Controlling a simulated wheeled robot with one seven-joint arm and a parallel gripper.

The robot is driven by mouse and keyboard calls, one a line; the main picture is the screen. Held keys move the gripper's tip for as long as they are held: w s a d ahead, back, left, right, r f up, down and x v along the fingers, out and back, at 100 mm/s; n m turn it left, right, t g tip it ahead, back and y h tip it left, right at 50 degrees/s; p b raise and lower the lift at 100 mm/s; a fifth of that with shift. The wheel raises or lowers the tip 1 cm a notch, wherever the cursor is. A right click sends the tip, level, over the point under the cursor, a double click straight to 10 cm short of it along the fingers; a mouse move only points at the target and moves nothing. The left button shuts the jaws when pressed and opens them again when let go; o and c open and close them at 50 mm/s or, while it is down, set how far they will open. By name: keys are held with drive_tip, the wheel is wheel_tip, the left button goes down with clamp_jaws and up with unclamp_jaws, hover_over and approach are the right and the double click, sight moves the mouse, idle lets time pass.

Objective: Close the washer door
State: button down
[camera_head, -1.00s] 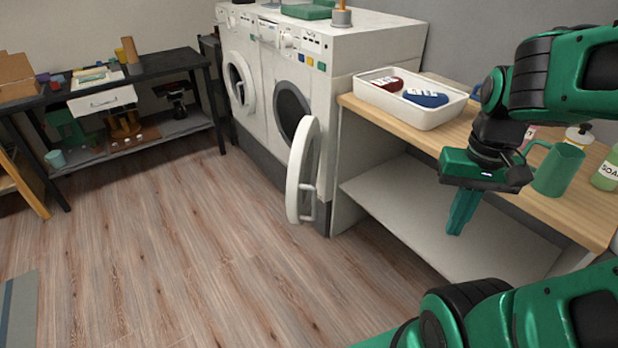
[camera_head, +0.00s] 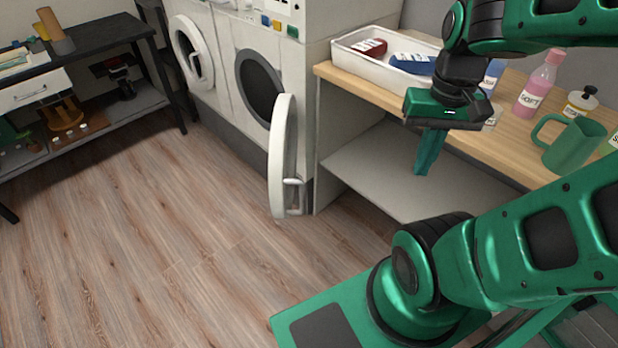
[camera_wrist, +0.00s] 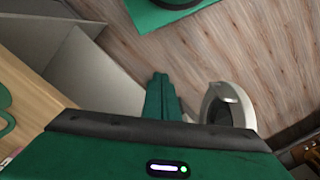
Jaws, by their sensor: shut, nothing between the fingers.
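The washer (camera_head: 301,87) stands against the back wall. Its round white door (camera_head: 283,155) is swung wide open to the front right, with a handle (camera_head: 293,183) on its outer edge; the dark drum opening (camera_head: 259,85) shows behind it. In the wrist view the door (camera_wrist: 229,107) is just right of my fingers. My gripper (camera_head: 424,168) is shut and empty, fingers pointing down, in front of the wooden counter and right of the door, apart from it. It also shows in the wrist view (camera_wrist: 161,82).
A second machine with a round white door (camera_head: 190,52) stands to the left. The wooden counter (camera_head: 480,143) holds a white tray (camera_head: 350,47), bottles and a green mug (camera_head: 573,146). A black shelf table (camera_head: 95,38) is at left. The floor before the washer is clear.

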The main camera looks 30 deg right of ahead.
drive_tip(key=w+a+f+m+y, duration=0.2)
drive_tip(key=w+f+m, duration=0.4)
drive_tip(key=w, duration=0.6)
drive_tip(key=w+a+f+m+y, duration=0.2)
drive_tip(key=w+f+m, duration=0.2)
drive_tip(key=w+f, duration=0.6)
drive_tip(key=w+a+f, duration=0.2)
drive_tip(key=a+f, duration=0.5)
drive_tip(key=a, duration=0.1)
drive_tip(key=shift+f+m, duration=0.35)
drive_tip(key=shift+m, duration=0.05)
drive_tip(key=shift+a, duration=0.2)
